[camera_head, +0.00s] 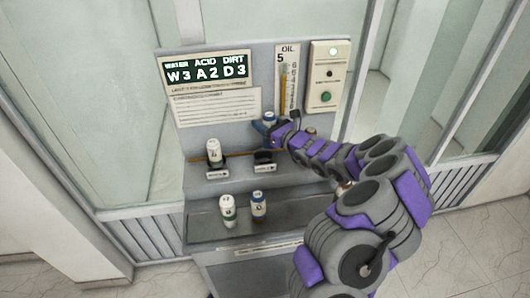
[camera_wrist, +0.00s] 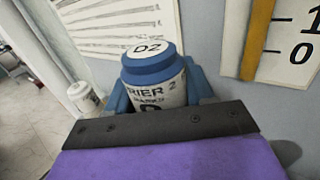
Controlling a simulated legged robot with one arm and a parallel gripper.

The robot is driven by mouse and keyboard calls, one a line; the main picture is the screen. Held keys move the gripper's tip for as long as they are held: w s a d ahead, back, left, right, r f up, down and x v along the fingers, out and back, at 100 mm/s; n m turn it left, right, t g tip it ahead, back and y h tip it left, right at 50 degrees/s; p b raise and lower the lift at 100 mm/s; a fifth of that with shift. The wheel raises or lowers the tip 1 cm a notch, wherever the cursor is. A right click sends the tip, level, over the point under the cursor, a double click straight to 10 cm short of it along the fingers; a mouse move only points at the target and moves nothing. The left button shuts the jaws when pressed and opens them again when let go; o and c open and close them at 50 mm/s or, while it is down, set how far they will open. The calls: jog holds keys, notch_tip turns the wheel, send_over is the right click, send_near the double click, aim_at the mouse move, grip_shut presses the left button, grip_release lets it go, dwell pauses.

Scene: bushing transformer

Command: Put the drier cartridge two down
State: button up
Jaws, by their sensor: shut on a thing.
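The drier cartridge two (camera_wrist: 157,85) is a white cylinder with a blue cap marked D2 and a label reading "RIER 2", upright in the wrist view. It also shows in the head view (camera_head: 269,118), in front of the grey panel. My gripper (camera_wrist: 158,100) is shut on it, with blue fingers on both sides. In the head view my gripper (camera_head: 272,126) is above the shelf's right holder (camera_head: 264,167). The cartridge's lower part is hidden by my gripper in the wrist view.
A white cartridge (camera_head: 213,151) stands in the left holder on the upper shelf. A white-capped cartridge (camera_head: 227,210) and a blue-capped one (camera_head: 258,206) stand on the lower tray (camera_head: 300,213). Behind are an oil gauge (camera_head: 287,80), a button box (camera_head: 327,77) and a "W3 A2 D3" sign (camera_head: 205,70).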

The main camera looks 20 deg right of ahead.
jog(key=f, duration=0.1)
jog(key=a+f, duration=0.1)
jog(key=f, duration=0.1)
jog(key=shift+a+f+b, duration=0.15)
jog(key=shift+f+b, duration=0.05)
jog(key=shift+b, duration=0.1)
jog(key=shift+a+f, duration=0.3)
jog(key=shift+a, duration=0.3)
jog(key=shift+a+f, duration=0.25)
jog(key=shift+a, duration=0.35)
jog(key=shift+c, duration=0.5)
jog(key=f, duration=0.1)
jog(key=f+b, duration=0.1)
jog(key=f, duration=0.1)
jog(key=shift+d+f, duration=0.2)
jog(key=shift+d, duration=0.2)
grip_shut()
jog(key=shift+d, duration=0.55)
jog(key=o, duration=0.9)
grip_release()
jog(key=o, duration=0.4)
jog(key=shift+a, duration=0.45)
jog(key=shift+d, duration=0.1)
